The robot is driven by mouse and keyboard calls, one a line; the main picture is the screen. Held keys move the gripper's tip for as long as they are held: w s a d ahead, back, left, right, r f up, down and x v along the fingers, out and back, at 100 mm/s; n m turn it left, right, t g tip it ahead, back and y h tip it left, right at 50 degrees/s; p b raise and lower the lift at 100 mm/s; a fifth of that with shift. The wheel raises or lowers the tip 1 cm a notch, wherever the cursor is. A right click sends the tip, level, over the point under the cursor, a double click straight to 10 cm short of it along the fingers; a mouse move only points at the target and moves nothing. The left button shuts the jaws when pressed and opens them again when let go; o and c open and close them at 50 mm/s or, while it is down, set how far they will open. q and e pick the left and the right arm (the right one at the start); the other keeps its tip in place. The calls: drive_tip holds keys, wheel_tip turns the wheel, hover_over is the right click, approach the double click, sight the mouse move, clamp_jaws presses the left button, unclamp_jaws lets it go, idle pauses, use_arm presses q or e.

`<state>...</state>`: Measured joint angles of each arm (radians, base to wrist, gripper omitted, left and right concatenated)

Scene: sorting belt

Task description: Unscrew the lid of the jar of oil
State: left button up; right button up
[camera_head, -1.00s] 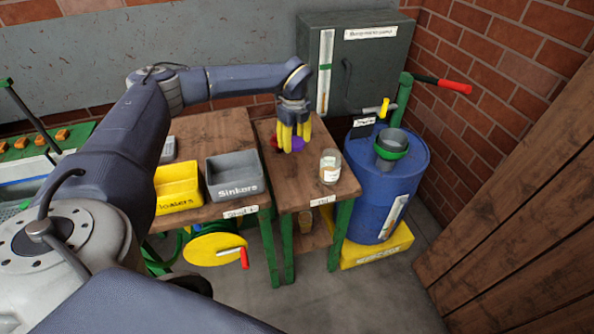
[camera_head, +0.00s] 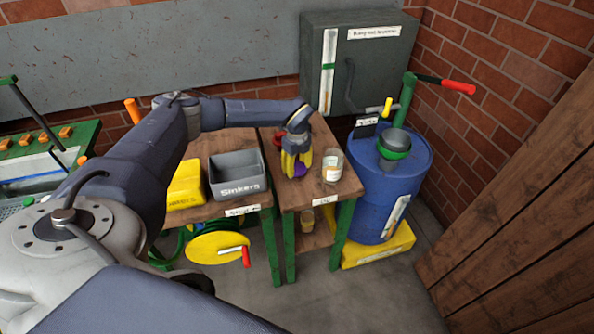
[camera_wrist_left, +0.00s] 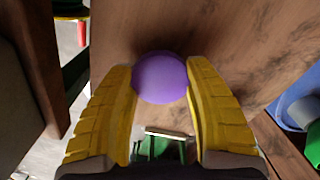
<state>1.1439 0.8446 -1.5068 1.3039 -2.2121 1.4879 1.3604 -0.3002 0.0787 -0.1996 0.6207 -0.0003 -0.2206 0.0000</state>
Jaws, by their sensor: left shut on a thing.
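The glass jar (camera_head: 332,167) with a white label stands upright on the small wooden table, near its right edge. No lid can be made out on it. My left gripper (camera_head: 296,170) has yellow fingers and is just left of the jar, apart from it. It points down at the table. It is shut on a purple round thing (camera_wrist_left: 161,78), which shows between the fingertips in the left wrist view. I cannot tell whether this is a lid. The jar is not clearly seen in the left wrist view. My right gripper is in no view.
The small table (camera_head: 318,192) also bears a red thing (camera_head: 277,139) behind my gripper. A grey Sinkers bin (camera_head: 238,178) and a yellow bin (camera_head: 186,186) stand to the left. A blue barrel (camera_head: 388,205) with a funnel stands to the right, before a grey cabinet (camera_head: 357,65).

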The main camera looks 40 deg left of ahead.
use_arm(q)
drive_tip(key=shift+f, duration=1.05)
drive_tip(key=shift+f, duration=0.15)
drive_tip(key=o, duration=1.2)
drive_tip(key=shift+o, duration=0.2)
drive_tip(key=shift+r, duration=0.2)
